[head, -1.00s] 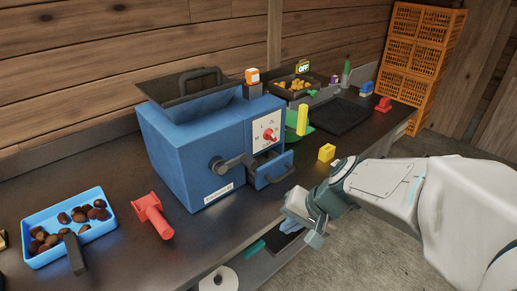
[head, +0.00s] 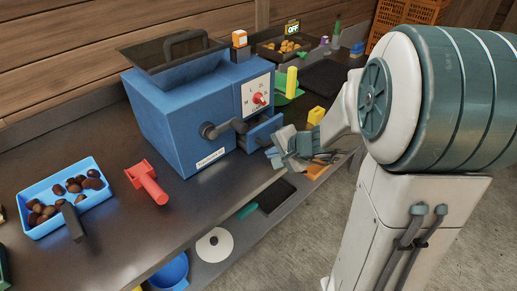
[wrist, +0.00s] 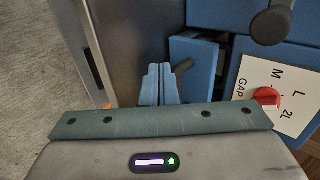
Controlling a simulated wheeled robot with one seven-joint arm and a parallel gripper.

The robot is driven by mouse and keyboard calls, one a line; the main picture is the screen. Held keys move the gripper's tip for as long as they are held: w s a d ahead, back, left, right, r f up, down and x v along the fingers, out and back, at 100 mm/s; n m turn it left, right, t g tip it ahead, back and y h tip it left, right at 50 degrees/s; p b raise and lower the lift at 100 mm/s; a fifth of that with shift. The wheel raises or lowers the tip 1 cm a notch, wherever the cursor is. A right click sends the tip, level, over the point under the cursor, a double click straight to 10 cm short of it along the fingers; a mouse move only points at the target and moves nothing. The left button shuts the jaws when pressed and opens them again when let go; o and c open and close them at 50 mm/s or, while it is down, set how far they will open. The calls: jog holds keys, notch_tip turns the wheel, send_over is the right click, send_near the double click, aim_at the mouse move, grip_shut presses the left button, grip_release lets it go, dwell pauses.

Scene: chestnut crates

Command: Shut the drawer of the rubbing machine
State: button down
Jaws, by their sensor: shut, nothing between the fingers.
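The rubbing machine (head: 172,140) is a blue box with a dark hopper on top, a crank on its front and a white dial plate with a red knob. Its blue drawer (head: 263,130) sticks out at the lower right of the front, partly open. My gripper (head: 273,153) is shut and empty, just in front of the drawer. My gripper hides part of the drawer front in the head view.
A blue tray of chestnuts (head: 47,223) and a red scoop-like tool (head: 147,182) lie left on the bench. A yellow block (head: 316,115) stands right of the drawer. Orange crates (head: 405,12) stand at the back. A shelf with a white disc (head: 214,246) is below.

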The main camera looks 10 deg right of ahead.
aim_at(251, 148)
jog(key=shift+w+a+f+p, duration=0.15)
jog(key=shift+w+a+f, duration=0.15)
jog(key=shift+w+a, duration=0.4)
jog(key=shift+w+a+f+p, duration=0.1)
jog(key=shift+w+a+f, duration=0.15)
jog(key=shift+w+a, duration=0.45)
jog(key=shift+w+a+f+p, duration=0.15)
jog(key=shift+w+a+f, duration=0.2)
jog(key=shift+w, duration=0.65)
